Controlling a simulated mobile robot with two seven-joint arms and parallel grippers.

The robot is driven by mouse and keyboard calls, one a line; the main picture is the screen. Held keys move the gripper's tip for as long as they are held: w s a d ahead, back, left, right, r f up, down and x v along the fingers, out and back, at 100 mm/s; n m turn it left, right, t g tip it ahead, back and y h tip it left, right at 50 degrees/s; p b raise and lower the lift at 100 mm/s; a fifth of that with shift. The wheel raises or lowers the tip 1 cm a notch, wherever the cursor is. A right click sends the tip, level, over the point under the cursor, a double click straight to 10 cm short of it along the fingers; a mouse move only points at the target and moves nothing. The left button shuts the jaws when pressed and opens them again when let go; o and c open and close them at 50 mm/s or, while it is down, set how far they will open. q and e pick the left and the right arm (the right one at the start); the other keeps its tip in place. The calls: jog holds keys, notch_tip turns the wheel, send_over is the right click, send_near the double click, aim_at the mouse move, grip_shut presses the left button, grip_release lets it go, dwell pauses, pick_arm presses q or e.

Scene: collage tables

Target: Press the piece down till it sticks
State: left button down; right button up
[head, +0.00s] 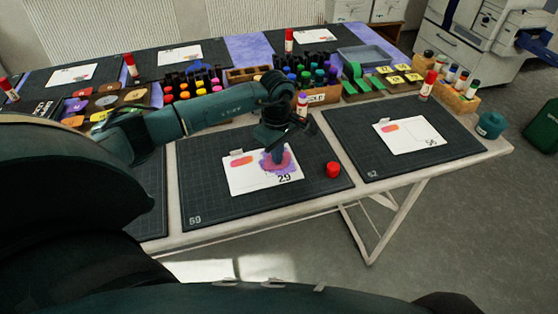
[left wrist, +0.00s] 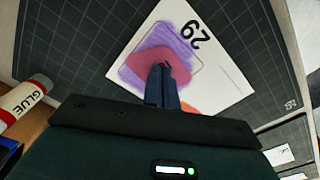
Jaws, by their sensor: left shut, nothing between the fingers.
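The white card marked 29 (head: 238,181) lies on a dark gridded mat (head: 205,205); it also shows in the left wrist view (left wrist: 225,60). A pink-red piece (left wrist: 146,66) lies flat over a purple scribbled patch (left wrist: 180,42) on the card. My left gripper (head: 277,158) points down over the piece. In the left wrist view its closed fingertips (left wrist: 163,72) meet at the piece's surface, with nothing between them. They appear to touch it, and they hide part of it. My right gripper is not in view.
A red cap (head: 333,170) lies right of the card. A glue stick (head: 302,106) stands behind it, close to my left gripper; it also shows in the left wrist view (left wrist: 24,106). Card 52's mat (head: 440,165) is on the right. Bottles and holders line the table's middle.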

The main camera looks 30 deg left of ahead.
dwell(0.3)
pick_arm(q)
notch_tip(320, 180, up, 7)
jog(key=p, duration=0.4)
dwell(0.4)
dwell(0.3)
